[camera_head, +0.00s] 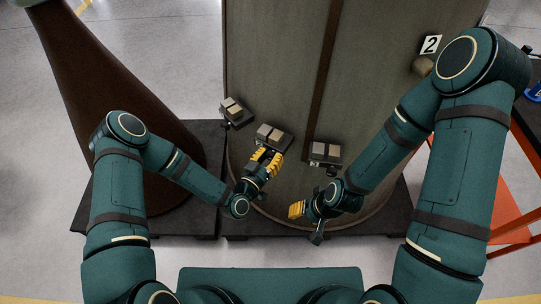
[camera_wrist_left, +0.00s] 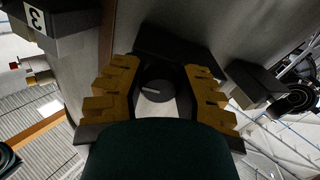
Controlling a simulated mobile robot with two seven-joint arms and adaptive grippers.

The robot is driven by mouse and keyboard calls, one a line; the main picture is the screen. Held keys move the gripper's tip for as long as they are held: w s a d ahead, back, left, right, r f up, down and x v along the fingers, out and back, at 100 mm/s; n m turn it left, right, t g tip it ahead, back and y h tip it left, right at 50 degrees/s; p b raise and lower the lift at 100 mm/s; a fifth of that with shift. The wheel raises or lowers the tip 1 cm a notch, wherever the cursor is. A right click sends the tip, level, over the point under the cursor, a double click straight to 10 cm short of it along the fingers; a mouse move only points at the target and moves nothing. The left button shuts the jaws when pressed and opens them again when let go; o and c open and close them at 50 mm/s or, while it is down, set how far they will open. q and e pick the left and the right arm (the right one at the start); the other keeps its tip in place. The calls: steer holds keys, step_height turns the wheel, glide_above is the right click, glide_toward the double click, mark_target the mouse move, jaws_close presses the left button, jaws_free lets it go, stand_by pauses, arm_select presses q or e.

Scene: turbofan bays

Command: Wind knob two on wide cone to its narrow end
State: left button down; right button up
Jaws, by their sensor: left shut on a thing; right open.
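The wide cone (camera_head: 285,60) is the large grey-brown body in the middle of the head view. Three small dark boxes sit low on its side: a left box (camera_head: 234,108), a middle box (camera_head: 275,136) and a right box (camera_head: 325,152). My left gripper (camera_head: 264,158) is at the middle box. In the left wrist view its yellow fingers (camera_wrist_left: 155,85) close from both sides around a dark round knob (camera_wrist_left: 152,94) with a pale pointer line. Fingers partly hide the knob's sides. My right gripper (camera_head: 297,210) is open and empty, below the right box and apart from it.
A narrower dark brown cone (camera_head: 85,75) stands at the left on a dark base (camera_head: 203,135). A "2" plate (camera_head: 430,44) shows at the upper right. A "3" plate (camera_wrist_left: 35,18) is on a neighbouring box in the wrist view. An orange frame (camera_head: 510,215) stands at the right.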

stand_by(0.3)
arm_select(q)
steer(key=c, duration=0.6)
jaws_free()
steer(key=shift+d, duration=0.1)
steer(key=v, duration=1.2)
steer(key=shift+f, duration=0.15)
steer(key=s+a+f+n+g+y, duration=0.1)
steer(key=s+a+n+g+y, duration=0.1)
steer(key=s+g, duration=0.2)
steer(key=s+a+f+n+g+y, duration=0.1)
steer(key=s+a+n+g+y, duration=0.1)
steer(key=g, duration=0.8)
steer(key=shift+s+f+n+y, duration=0.35)
steer(key=shift+s+n+y, duration=0.3)
steer(key=shift+s, duration=0.35)
